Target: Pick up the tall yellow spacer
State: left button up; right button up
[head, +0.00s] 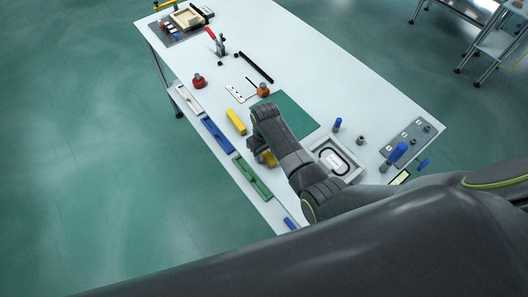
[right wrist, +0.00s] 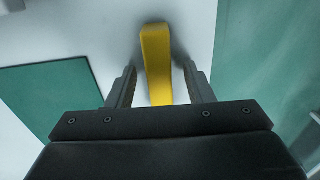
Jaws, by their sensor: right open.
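Two yellow blocks show in the head view. One yellow block (head: 236,122) lies on the white table left of the green mat, clear of the gripper. The other yellow block (head: 269,158) is partly hidden by my right gripper (head: 259,152), which is low over the table. In the right wrist view a yellow block (right wrist: 156,62) stretches from between the fingers to beyond their tips. My right gripper (right wrist: 160,88) is open around its lower part, with a gap on both sides. Whether that block stands or lies is hard to tell. My left gripper is not in view.
Blue (head: 217,135) and green (head: 252,178) holders line the table's left edge. The green mat (head: 296,118) and a grey tray (head: 335,160) lie right of the gripper. A red knobbed part (head: 198,80) and an orange one (head: 263,90) stand farther back.

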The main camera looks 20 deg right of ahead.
grip_shut()
jog(key=shift+r, duration=0.15)
